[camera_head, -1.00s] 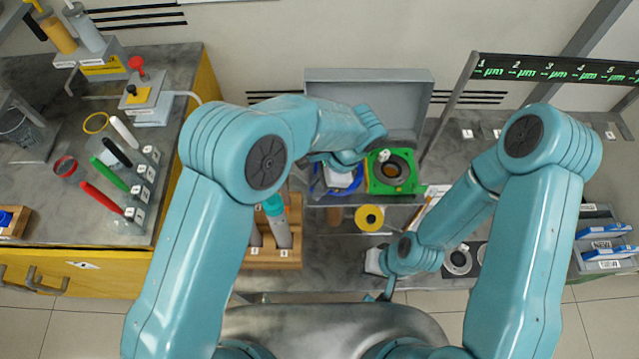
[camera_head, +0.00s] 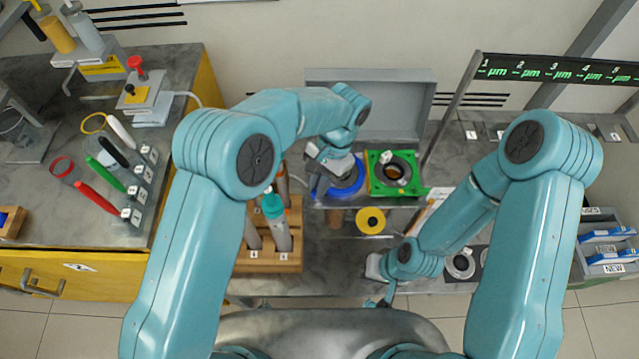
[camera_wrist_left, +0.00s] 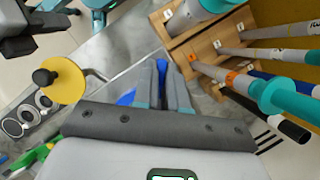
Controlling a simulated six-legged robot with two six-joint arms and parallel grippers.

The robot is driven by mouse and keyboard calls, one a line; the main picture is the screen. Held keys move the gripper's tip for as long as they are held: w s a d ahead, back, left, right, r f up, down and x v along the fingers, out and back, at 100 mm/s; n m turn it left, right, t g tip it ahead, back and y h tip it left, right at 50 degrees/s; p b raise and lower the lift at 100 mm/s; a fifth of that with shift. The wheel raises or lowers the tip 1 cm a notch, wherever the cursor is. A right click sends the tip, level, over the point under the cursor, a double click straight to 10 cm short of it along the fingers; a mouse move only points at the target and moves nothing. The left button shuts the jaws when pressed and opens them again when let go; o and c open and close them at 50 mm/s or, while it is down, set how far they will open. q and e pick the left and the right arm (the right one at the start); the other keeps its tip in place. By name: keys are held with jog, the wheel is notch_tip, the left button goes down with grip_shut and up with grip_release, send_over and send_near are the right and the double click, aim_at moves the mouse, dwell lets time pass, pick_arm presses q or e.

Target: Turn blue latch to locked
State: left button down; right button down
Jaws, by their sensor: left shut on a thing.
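The blue latch (camera_head: 347,183) shows in the head view as a blue ring-shaped part on the grey shelf, left of a green square fixture (camera_head: 404,188). My left gripper (camera_head: 325,165) is over its left side and hides part of it. In the left wrist view the fingers of my left gripper (camera_wrist_left: 162,68) are close together, with a strip of blue between them. More blue (camera_wrist_left: 127,97) shows just left of the fingers. The latch's locked mark cannot be made out. My right gripper (camera_head: 376,268) is low beside the shelf, its fingers mostly hidden by its wrist.
A wooden rack (camera_head: 270,264) with several rods stands left of the shelf, close to my left arm. A yellow disc (camera_head: 370,219) is below the shelf. A grey upright panel (camera_head: 372,95) stands behind it. Coloured pens lie on the left bench.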

pick_arm(q)
jog(key=shift+a+n, duration=0.1)
jog(key=shift+n, duration=0.2)
jog(key=c, duration=1.2)
grip_release()
jog(key=shift+p+v, duration=6.95)
jog(key=shift+v, duration=1.25)
jog(key=shift+a, duration=0.1)
